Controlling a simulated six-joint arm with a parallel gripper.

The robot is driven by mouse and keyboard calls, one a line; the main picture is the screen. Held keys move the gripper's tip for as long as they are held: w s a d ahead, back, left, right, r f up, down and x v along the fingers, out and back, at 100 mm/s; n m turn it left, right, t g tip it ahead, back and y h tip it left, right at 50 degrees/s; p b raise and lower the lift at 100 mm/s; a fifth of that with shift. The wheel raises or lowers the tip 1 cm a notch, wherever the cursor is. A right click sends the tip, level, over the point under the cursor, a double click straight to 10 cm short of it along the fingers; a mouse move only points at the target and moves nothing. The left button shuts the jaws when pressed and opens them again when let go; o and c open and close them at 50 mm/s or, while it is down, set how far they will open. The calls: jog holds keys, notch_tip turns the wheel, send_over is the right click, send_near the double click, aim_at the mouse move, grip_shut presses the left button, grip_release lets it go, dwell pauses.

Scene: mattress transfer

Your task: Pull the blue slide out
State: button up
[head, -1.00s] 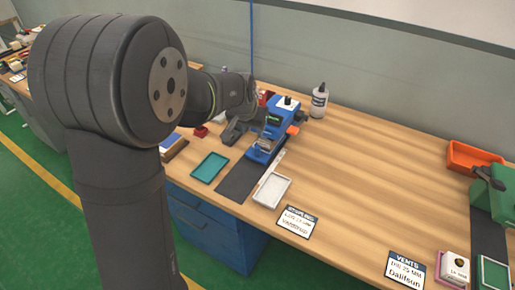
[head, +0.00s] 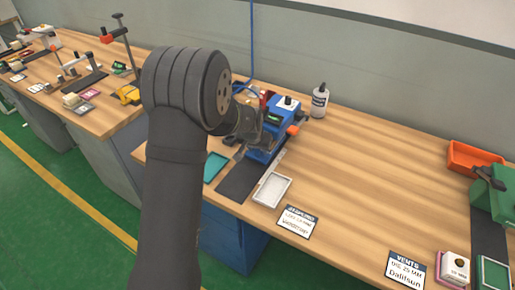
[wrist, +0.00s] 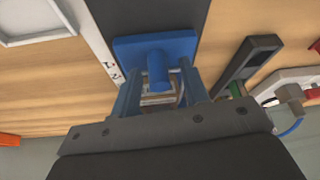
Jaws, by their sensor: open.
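My gripper (wrist: 160,84) is open at the slide, with one finger on each side of the post. I cannot tell whether the fingers touch it. In the head view, my arm and wrist hide much of the slide and my fingers.
A dark strip (head: 236,184) runs forward from the machine. A white tray (head: 272,190) lies on its right and a teal tray (head: 214,166) on its left. The bench's middle right is clear.

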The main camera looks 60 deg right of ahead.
grip_shut()
jog(key=a, duration=1.6)
jog(key=shift+a+f, duration=0.1)
jog(key=shift+a, duration=0.4)
grip_release()
jog(key=v, duration=1.7)
jog(key=shift+r, duration=0.25)
jog(key=shift+f, duration=0.1)
